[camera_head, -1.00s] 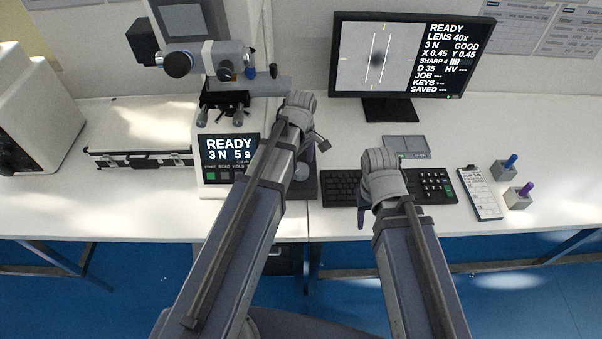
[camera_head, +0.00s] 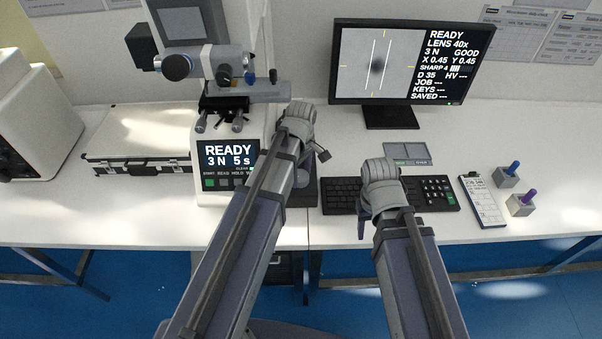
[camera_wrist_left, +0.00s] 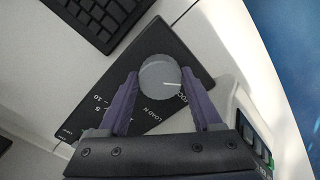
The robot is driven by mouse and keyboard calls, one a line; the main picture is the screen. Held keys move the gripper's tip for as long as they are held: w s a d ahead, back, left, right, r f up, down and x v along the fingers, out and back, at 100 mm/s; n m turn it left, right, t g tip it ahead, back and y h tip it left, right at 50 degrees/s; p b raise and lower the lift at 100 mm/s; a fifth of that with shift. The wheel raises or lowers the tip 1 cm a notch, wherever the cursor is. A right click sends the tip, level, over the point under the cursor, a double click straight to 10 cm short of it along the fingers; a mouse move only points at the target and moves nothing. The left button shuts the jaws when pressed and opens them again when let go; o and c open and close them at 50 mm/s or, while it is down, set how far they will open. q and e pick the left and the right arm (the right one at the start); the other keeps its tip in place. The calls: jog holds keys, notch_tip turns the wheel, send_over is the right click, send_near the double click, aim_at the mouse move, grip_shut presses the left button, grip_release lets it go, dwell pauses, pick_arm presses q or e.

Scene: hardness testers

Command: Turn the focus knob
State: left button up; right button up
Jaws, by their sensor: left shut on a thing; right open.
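The round grey focus knob (camera_wrist_left: 160,76) with a white pointer line shows in the left wrist view, on a black panel (camera_wrist_left: 125,75). The panel has a partly hidden "FOC" label by the knob and a "LOAD N" scale beside it. My left gripper (camera_wrist_left: 161,88) has its purple fingers on either side of the knob, shut on it. In the head view, my left arm hides the knob and most of the gripper. My right gripper (camera_head: 362,225) is open at the keyboard's near left edge, its fingers mostly hidden.
The hardness tester (camera_head: 215,100) stands left of my left arm, its display reading READY. The monitor (camera_head: 405,62) reads SHARP 4. A keyboard (camera_head: 342,195) lies behind my right gripper.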

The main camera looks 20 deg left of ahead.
pick_arm(q)
jog(key=c, duration=0.3)
jog(key=shift+c, duration=0.2)
jog(key=shift+m, duration=0.3)
jog(key=m, duration=0.5)
jog(key=shift+s+m, duration=0.1)
jog(key=shift+m, duration=0.2)
jog(key=m, duration=0.5)
jog(key=shift+a, duration=0.15)
jog(key=m, duration=0.6)
jog(key=shift+m, duration=0.3)
jog(key=m, duration=0.5)
jog(key=shift+a+m, duration=0.15)
jog(key=shift+m, duration=0.15)
